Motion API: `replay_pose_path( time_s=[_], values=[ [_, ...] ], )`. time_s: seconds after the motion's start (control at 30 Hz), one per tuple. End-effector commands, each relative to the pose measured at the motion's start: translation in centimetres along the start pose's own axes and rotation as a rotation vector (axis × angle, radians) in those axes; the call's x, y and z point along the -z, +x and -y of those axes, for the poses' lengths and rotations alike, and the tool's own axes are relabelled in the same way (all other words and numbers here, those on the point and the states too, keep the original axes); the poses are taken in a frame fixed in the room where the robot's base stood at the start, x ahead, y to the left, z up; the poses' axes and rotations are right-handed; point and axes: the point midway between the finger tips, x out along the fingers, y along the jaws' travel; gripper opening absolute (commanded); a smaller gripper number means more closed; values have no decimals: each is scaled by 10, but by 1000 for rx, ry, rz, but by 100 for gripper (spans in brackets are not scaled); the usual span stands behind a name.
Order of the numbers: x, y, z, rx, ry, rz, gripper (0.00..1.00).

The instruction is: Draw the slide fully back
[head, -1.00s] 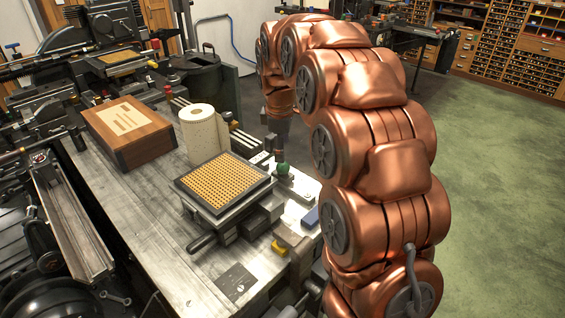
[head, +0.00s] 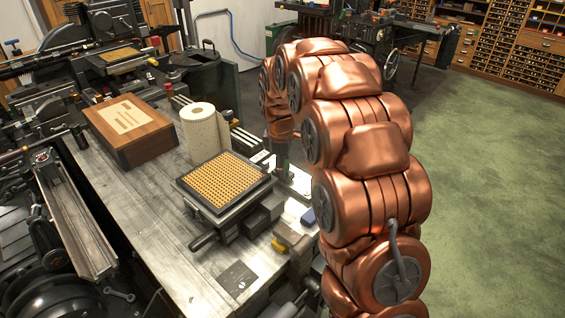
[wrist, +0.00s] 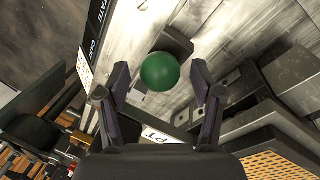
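A green ball knob (wrist: 160,71) shows in the wrist view, with a dark block (wrist: 176,42) just behind it. I take the knob to be the slide's handle, but the slide itself is not clearly seen. My gripper (wrist: 160,67) is open, with one finger on each side of the knob in the picture. Gaps show between the knob and both fingers. I cannot tell how deep the knob sits between them. In the head view my gripper (head: 281,150) points down at the bench's right side, and the knob is not clearly visible there.
A tray with a brass grid (head: 226,180) stands close to the left of my gripper. A paper roll (head: 200,135) and a wooden box (head: 130,132) stand farther left.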

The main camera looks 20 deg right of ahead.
Motion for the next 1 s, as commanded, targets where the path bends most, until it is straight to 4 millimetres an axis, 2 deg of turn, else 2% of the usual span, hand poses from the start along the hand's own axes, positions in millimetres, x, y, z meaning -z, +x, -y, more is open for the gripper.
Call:
replay_pose_path(
  time_s=[0.07,0.6,1.0],
  values=[
    [0,0,0,0,0,0,57],
    [0,0,0,0,0,0,0],
    [-3,0,2,-1,1,0,0]
  ],
)
